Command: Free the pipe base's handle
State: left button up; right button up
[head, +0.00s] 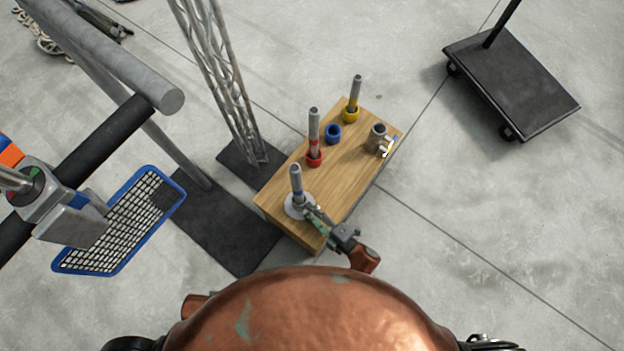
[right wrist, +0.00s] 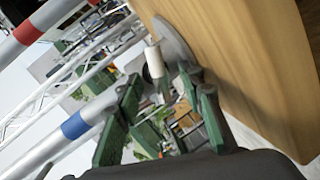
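The pipe base (head: 291,212) is a pale round disc at the near end of the wooden box top, with a grey pipe (head: 296,180) with a blue band standing in it. In the right wrist view the base's disc (right wrist: 176,40) shows edge-on, and the blue-banded pipe (right wrist: 75,125) crosses at left. A short pale handle (right wrist: 155,62) with a dark part sticks out from the disc. My right gripper (head: 311,210) is at the disc's right side. Its green fingers (right wrist: 163,85) stand apart on either side of the handle, with visible gaps. My left gripper is not in view.
On the box top (head: 350,185) stand a red-based pipe (head: 314,140), a yellow-based pipe (head: 354,100), a blue ring (head: 333,133) and a grey cup (head: 377,137). A truss tower (head: 222,80) rises behind at left. A black cart (head: 515,85) stands at upper right. The floor at right is clear.

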jog(key=shift+d, duration=0.1)
jog(key=v, duration=1.2)
dwell(0.4)
